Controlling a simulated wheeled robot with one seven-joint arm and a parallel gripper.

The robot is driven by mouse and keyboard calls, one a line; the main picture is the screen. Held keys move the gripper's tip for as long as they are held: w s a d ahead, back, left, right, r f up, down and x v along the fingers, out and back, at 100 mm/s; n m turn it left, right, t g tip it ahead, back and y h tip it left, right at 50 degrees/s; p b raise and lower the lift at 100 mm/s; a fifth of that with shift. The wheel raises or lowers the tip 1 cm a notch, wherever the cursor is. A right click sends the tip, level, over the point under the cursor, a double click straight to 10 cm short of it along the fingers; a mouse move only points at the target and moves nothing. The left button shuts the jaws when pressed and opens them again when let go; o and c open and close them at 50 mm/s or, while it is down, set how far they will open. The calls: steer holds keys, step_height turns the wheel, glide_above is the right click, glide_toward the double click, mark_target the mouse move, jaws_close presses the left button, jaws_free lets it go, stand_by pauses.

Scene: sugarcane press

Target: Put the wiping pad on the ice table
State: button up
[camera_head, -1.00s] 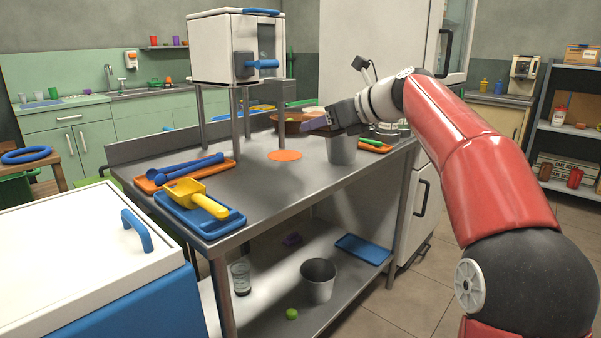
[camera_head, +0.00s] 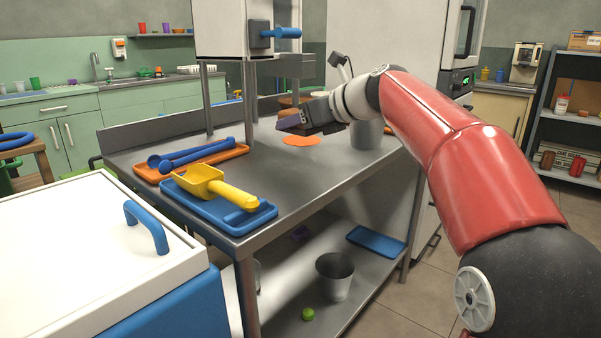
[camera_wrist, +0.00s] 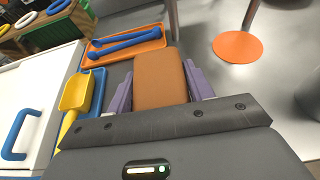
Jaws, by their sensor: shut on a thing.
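My gripper (camera_wrist: 159,78) is shut on the wiping pad (camera_wrist: 160,88), a brown-orange block between its two purple fingers in the wrist view. In the head view my gripper (camera_head: 288,122) is above the back part of the steel table (camera_head: 290,180), which I take for the ice table. The pad seems held above the tabletop, with no contact visible. A blue tray (camera_head: 268,212) with a yellow scoop (camera_head: 210,185) and an orange tray (camera_head: 236,153) with blue tools (camera_head: 195,153) lie on the table's left side.
An orange disc (camera_head: 301,140) lies on the tabletop, and a metal container (camera_head: 366,135) stands right of it. A white machine (camera_head: 225,30) on legs rises at the back. A white-lidded chest (camera_head: 85,245) stands at front left. The tabletop's front middle is clear.

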mark_target(299, 171)
step_height(299, 171, down, 9)
steer(key=b, duration=0.2)
steer(key=shift+r+b, duration=0.1)
steer(key=shift+b, duration=0.3)
steer(key=o, duration=1)
steer(key=p+v, duration=0.1)
steer(key=v, duration=1.1)
steer(key=shift+r, duration=0.1)
